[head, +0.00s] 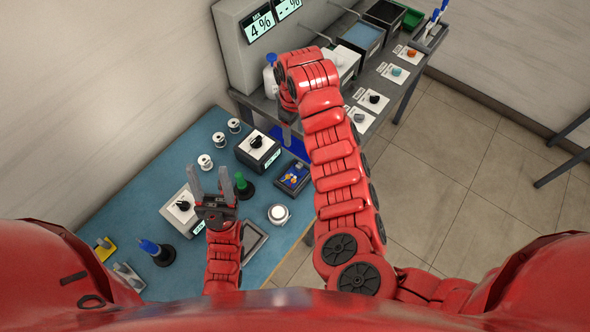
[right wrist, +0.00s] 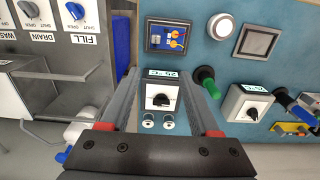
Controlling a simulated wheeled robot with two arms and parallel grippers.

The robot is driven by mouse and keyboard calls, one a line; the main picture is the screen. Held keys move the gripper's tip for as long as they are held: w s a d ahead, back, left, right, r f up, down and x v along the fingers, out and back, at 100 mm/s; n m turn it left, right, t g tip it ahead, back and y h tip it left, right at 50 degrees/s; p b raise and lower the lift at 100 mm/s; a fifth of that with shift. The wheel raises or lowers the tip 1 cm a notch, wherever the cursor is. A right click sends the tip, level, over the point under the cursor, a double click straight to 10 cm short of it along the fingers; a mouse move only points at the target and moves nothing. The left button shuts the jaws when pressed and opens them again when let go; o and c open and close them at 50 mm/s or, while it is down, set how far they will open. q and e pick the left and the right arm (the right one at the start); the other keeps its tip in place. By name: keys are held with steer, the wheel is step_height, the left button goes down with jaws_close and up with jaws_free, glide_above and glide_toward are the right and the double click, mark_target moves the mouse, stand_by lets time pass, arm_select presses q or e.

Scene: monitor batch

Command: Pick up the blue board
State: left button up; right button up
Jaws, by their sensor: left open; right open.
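A small dark-framed blue board (head: 293,178) with orange and yellow parts lies on the blue mat near its right edge. It also shows at the top of the right wrist view (right wrist: 168,37). My right gripper (right wrist: 162,76) is open and empty, pointing down above the mat. Its fingers frame a knob box, and the board lies beyond the fingertips, apart from them. In the head view the right gripper (head: 287,132) is partly hidden by its arm. My left gripper (head: 210,178) is open and empty above the mat, left of the board.
A knob box (head: 257,150), a green-handled stand (head: 243,186) and a round white-topped item (head: 278,214) surround the board. A plain blue panel (right wrist: 122,45) stands at the mat's edge. A grey bench (head: 372,110) with several knobs lies beyond.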

steer(key=b, duration=0.6)
glide_above(299, 165)
steer(key=a, duration=0.1)
step_height(299, 165, down, 10)
steer(key=shift+a+f+p, duration=0.1)
steer(key=shift+f+p, duration=0.45)
steer(key=shift+f, duration=0.5)
steer(key=f+p, duration=0.1)
steer(key=d+f+p, duration=0.1)
steer(key=f+p, duration=0.1)
steer(key=shift+d+f, duration=0.1)
steer(key=shift+f, duration=0.95)
steer(key=shift+c, duration=0.3)
jaws_close()
